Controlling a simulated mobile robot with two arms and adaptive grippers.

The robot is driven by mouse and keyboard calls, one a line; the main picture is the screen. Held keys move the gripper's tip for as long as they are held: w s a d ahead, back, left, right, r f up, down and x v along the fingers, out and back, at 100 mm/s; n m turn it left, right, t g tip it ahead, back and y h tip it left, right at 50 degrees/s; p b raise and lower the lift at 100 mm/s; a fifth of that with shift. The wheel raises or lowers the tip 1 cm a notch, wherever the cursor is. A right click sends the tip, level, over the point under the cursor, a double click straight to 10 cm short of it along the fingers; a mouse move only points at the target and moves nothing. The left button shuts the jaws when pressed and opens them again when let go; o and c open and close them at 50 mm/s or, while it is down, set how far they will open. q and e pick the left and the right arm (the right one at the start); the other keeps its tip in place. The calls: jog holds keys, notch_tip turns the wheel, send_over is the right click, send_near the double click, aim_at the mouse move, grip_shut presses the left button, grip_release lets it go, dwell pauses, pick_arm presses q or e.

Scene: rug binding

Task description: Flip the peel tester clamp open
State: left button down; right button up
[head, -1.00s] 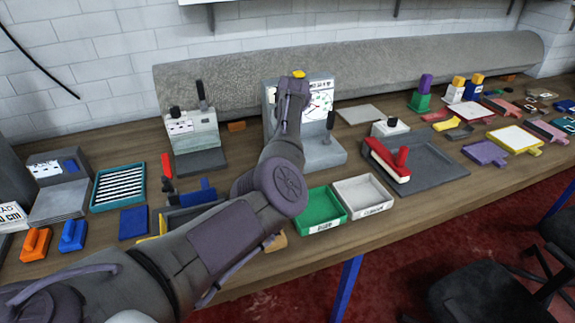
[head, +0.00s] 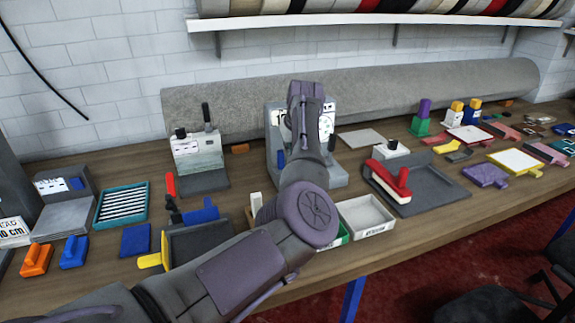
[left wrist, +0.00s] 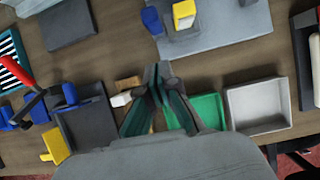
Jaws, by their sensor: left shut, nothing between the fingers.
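The peel tester (head: 329,122) is a pale grey upright unit with a round dial, standing in front of the rolled carpet in the head view. My left arm hides much of its middle. In the left wrist view its grey base (left wrist: 225,35) lies at the top, with a yellow-and-white piece (left wrist: 184,14) and a blue piece (left wrist: 151,20) on it. I cannot tell which piece is the clamp, or its position. My left gripper (left wrist: 158,72) is shut and empty, apart from these pieces in that picture. My right gripper is out of view.
A green tray (left wrist: 196,112) and a white tray (head: 366,214) stand at the bench's front. A dark tray (head: 200,240) with tools lies left of my arm. A second upright instrument (head: 197,152) stands left of the tester. A red-handled tool (head: 388,182) lies on a dark mat.

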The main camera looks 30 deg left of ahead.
pick_arm(q)
jog(key=v, duration=0.3)
jog(key=shift+w+a+r+b, duration=0.2)
jog(key=shift+r+b, duration=0.1)
jog(key=shift+r, duration=0.1)
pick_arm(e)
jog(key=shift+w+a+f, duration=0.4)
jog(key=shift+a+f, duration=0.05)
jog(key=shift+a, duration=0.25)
pick_arm(q)
jog(key=shift+s, duration=0.1)
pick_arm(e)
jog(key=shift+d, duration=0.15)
